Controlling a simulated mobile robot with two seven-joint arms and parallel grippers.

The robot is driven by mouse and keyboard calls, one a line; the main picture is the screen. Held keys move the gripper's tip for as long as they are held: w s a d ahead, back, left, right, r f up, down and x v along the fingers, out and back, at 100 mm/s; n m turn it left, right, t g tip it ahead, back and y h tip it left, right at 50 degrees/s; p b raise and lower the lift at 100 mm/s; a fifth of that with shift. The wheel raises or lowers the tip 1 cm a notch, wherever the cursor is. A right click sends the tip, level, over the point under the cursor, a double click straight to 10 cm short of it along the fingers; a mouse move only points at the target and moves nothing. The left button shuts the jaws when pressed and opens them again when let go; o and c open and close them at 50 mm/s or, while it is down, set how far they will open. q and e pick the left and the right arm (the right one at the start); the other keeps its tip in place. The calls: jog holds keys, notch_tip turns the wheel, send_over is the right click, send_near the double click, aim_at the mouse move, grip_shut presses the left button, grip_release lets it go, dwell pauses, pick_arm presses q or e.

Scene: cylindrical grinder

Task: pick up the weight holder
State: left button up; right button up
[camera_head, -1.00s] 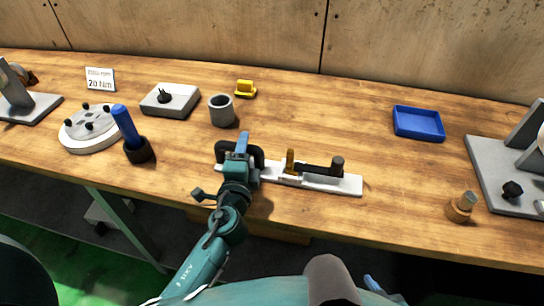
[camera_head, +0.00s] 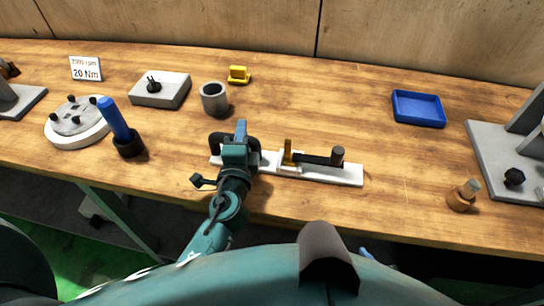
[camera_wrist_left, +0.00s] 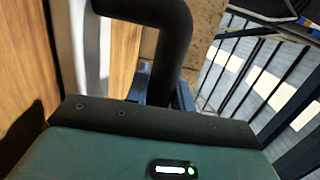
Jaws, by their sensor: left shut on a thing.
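A long white bar with a black bent handle (camera_head: 218,138), which I take to be the weight holder (camera_head: 345,174), lies along the front of the wooden bench. It carries an upright brass piece (camera_head: 288,150) and a dark rod ending in a round knob (camera_head: 337,154). My left gripper (camera_head: 240,145) is over its left end and shut on the black handle. In the left wrist view the black handle (camera_wrist_left: 170,50) runs down between the fingers, which are mostly hidden. I cannot see the bar lifted off the bench. My right gripper is not in view.
Behind stand a grey cup (camera_head: 214,99), a yellow block (camera_head: 238,75) and a grey box (camera_head: 160,90). Left are a blue-handled tool (camera_head: 115,122) and a round disc (camera_head: 76,121). Right are a blue tray (camera_head: 418,108), a brass knob (camera_head: 462,196) and a grey plate (camera_head: 493,165).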

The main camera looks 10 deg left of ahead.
pick_arm(q)
grip_shut()
jog(key=shift+w+r, duration=0.1)
jog(key=shift+r, duration=0.1)
